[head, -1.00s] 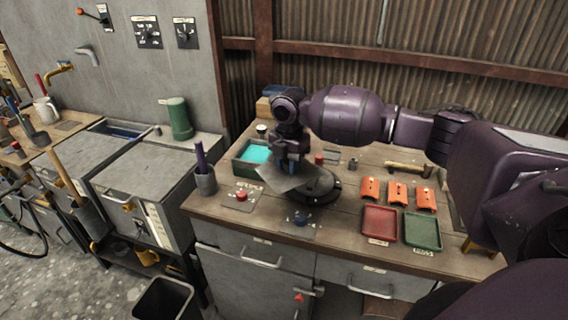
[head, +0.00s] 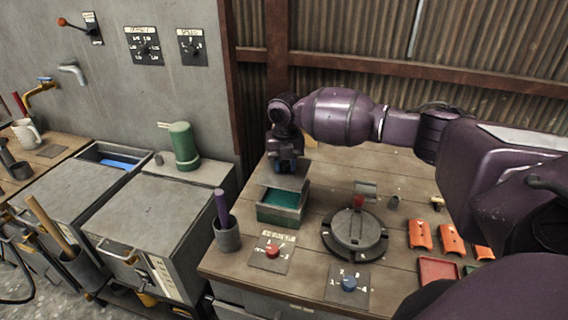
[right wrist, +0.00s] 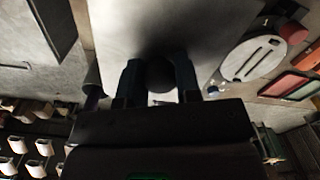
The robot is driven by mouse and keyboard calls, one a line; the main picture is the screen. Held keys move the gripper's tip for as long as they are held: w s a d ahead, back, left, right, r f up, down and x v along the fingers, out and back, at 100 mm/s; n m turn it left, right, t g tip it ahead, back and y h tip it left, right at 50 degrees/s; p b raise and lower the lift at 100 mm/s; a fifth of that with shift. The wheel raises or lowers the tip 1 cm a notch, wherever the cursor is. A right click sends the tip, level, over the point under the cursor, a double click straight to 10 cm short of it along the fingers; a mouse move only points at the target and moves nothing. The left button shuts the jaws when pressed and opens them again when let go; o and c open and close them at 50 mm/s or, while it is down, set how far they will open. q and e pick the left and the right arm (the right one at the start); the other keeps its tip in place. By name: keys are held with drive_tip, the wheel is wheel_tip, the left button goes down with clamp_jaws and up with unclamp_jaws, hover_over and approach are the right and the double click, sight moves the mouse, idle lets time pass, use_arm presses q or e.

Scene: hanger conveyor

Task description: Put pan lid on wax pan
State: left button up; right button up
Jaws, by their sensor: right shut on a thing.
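The pan lid (head: 284,181) is a flat grey plate. My right gripper (head: 287,164) is shut on its dark knob, which shows between the two fingers in the right wrist view (right wrist: 158,75). The lid fills the upper middle of that view (right wrist: 150,25). The wax pan (head: 278,215) is a green rectangular pan with teal wax, on the wooden bench. The lid is above the pan and toward its back, looking about level, with a strip of wax visible below its front edge. I cannot tell the exact height of the gap. My left gripper is not in view.
A round dark turntable (head: 355,234) with a red knob stands right of the pan. A grey cup (head: 227,235) with a purple stick is at left. Red-button (head: 271,251) and blue-button (head: 348,284) plates lie in front. Orange moulds (head: 420,235) are at right.

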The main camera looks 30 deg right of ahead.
sight(284, 171)
drive_tip(key=shift+w, duration=0.25)
drive_tip(key=shift+s+f+b, duration=0.15)
drive_tip(key=shift+f+b, duration=0.2)
drive_tip(key=shift+f, duration=0.1)
drive_tip(key=shift+f+b, duration=0.45)
drive_tip(key=shift+f, duration=0.2)
wheel_tip(284, 171, down, 2)
drive_tip(key=b, duration=0.2)
drive_tip(key=shift+f+b, duration=0.15)
drive_tip(key=shift+b, duration=0.15)
drive_tip(key=shift+f, duration=0.1)
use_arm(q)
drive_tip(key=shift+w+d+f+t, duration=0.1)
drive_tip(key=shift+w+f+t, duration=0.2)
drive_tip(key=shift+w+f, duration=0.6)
use_arm(e)
drive_tip(key=shift+f, duration=0.45)
use_arm(q)
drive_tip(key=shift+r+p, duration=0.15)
drive_tip(key=shift+p, duration=0.2)
use_arm(e)
drive_tip(key=shift+f, duration=0.8)
drive_tip(key=o, duration=0.6)
drive_tip(key=shift+o, duration=0.3)
